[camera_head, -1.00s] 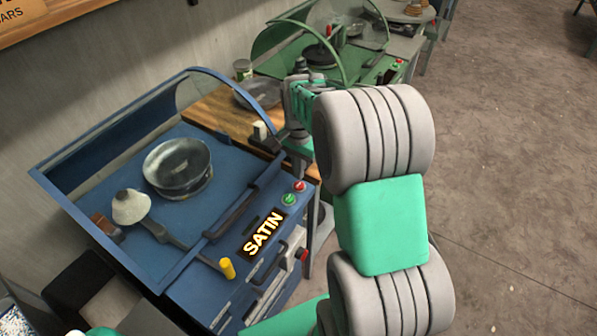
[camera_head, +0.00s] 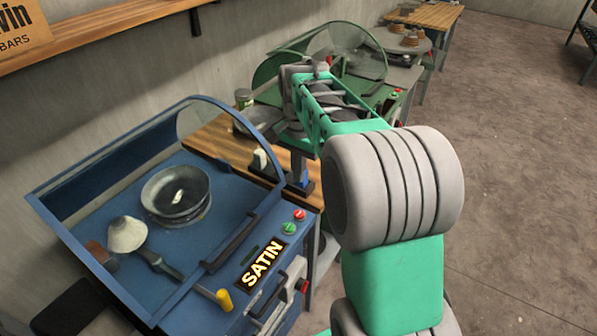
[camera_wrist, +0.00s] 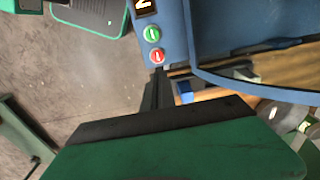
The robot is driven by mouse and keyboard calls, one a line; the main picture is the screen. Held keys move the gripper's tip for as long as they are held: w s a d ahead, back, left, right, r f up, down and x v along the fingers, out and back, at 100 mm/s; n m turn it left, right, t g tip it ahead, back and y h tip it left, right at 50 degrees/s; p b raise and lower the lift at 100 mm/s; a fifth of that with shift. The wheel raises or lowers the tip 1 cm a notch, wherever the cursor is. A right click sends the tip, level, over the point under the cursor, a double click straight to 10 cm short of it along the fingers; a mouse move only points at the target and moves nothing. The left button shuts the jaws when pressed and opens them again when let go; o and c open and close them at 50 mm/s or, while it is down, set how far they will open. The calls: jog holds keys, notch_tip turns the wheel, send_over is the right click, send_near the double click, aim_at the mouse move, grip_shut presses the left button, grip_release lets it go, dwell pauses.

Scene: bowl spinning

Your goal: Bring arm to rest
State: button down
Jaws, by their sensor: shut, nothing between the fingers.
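My arm, green and grey, rises on the right of the head view and bends over the wooden bench. My gripper (camera_head: 300,170) points down beside the right side of the blue machine (camera_head: 225,262), partly hidden by my wrist. In the wrist view my gripper's dark fingers (camera_wrist: 156,88) are shut and empty, with their tips appearing close to the machine's red button (camera_wrist: 157,56). I cannot tell whether they touch anything. A dark metal bowl (camera_head: 176,194) sits inside the blue machine, with a pale cone (camera_head: 126,234) on a bar beside it.
A green machine (camera_head: 272,68) stands behind, near my wrist. Open floor (camera_head: 520,170) lies right.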

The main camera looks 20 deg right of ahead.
jog(key=s+a+f+n, duration=0.3)
jog(key=s+f+n, duration=0.5)
jog(key=s+n, duration=0.15)
jog(key=s+a+r+n+t, duration=0.2)
jog(key=s+a+r+t, duration=0.1)
jog(key=s+a+r, duration=0.3)
jog(key=shift+s+a+r, duration=0.15)
jog(key=shift+a+r, duration=0.25)
jog(key=shift+a, duration=0.15)
jog(key=c, duration=2.2)
grip_release()
dwell(2.1)
